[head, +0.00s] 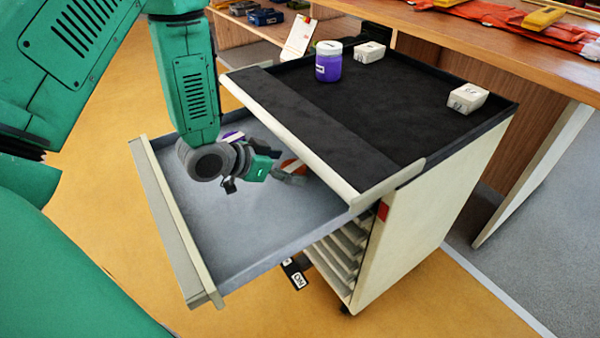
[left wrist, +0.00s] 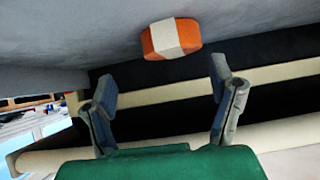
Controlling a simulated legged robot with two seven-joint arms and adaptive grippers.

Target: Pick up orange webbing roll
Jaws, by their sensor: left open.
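The orange webbing roll (left wrist: 158,42), with a white band around its middle, lies on the grey drawer floor in the left wrist view, beyond the fingertips and roughly centred between them. In the head view only a small orange part of the roll (head: 293,165) shows, behind my left gripper (head: 287,176). My left gripper, also in the left wrist view (left wrist: 163,80), is open with nothing between its fingers. It is low inside the pulled-out drawer (head: 190,225), apart from the roll. My right gripper is not in view.
The black cabinet top (head: 400,120) overhangs the drawer's far side. It carries a purple jar (head: 328,65) and white blocks (head: 467,97). A purple and white item (head: 232,136) is partly hidden behind my arm. The drawer's near floor is clear. A wooden table (head: 500,50) stands behind.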

